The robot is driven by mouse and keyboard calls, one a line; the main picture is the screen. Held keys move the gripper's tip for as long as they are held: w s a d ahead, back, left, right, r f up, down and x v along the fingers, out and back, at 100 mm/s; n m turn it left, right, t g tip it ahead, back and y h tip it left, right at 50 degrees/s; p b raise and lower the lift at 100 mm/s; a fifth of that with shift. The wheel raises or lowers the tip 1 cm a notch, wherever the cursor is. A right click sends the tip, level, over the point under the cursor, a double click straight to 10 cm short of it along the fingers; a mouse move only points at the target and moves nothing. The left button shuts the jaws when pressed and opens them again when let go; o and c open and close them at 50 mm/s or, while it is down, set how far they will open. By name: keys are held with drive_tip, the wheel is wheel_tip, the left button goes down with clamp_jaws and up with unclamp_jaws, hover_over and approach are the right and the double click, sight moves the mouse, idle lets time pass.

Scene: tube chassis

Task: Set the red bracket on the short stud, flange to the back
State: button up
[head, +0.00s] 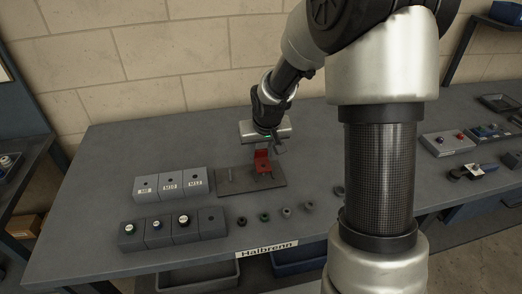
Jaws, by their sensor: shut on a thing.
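The red bracket (262,167) is upright above the dark base plate (236,190), with one part standing up and a lower part reaching toward the front. My gripper (264,150) points down over it and is shut on its upper part. A thin upright stud (230,174) stands on the left part of the plate. Another stud may be hidden behind or under the bracket. I cannot tell whether the bracket touches the plate or sits around a stud.
Labelled grey blocks (171,187) stand left of the plate. A row of blocks with knobs (157,237) is in front of them. The back left is clear.

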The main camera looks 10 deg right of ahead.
drive_tip(key=shift+f+b, duration=1.15)
drive_tip(key=shift+f, duration=0.3)
drive_tip(key=o, duration=1.2)
drive_tip(key=shift+c, duration=0.2)
drive_tip(key=p+v, duration=0.3)
drive_tip(key=v, duration=1.4)
drive_tip(key=shift+r, duration=0.25)
